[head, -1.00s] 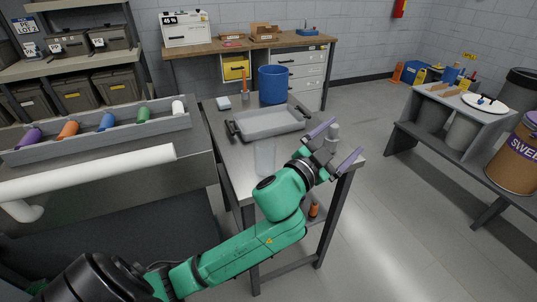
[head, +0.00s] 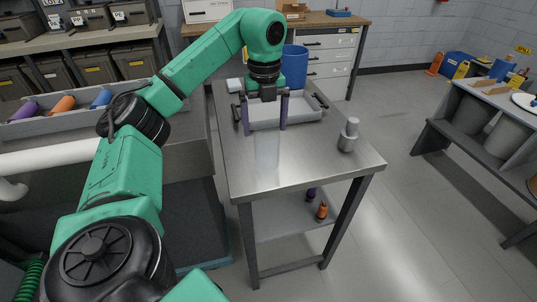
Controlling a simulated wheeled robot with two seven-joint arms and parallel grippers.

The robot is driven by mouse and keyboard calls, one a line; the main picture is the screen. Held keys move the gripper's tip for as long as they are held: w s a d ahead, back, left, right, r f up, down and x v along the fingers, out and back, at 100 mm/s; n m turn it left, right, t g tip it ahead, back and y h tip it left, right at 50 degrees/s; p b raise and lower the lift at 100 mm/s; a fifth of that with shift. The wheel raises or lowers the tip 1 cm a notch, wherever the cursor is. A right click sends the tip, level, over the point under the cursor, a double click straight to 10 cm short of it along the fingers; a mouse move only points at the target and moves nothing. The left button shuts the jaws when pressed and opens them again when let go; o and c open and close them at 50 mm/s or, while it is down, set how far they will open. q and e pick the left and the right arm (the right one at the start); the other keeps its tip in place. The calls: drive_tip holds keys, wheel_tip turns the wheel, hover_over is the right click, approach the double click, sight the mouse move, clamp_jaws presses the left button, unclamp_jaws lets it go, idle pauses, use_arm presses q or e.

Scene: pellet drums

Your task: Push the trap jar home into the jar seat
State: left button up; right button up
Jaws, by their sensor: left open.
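A grey metal fitting with a round knob (head: 348,135) stands near the table's right edge. I cannot tell whether it is the jar seat. My right gripper is not in view.
The grey tray (head: 306,113) with dark handles lies at the table's back, a blue bin (head: 295,68) behind it. A rack with coloured rolls (head: 62,104) and a white tube (head: 50,156) are at the left. The table's front is bare. Small bottles (head: 321,211) stand on the lower shelf.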

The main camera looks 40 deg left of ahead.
sight(267, 149)
use_arm(q)
wheel_tip(267, 149, down, 8)
drive_tip(key=shift+w+d+f+p, duration=0.1)
drive_tip(key=shift+d+f+p, duration=0.05)
drive_tip(key=shift+p, duration=0.75)
drive_tip(key=shift+w+f, duration=0.1)
drive_tip(key=shift+f, duration=0.1)
drive_tip(key=c, duration=1.4)
drive_tip(key=shift+o, duration=0.2)
drive_tip(key=shift+r, duration=0.1)
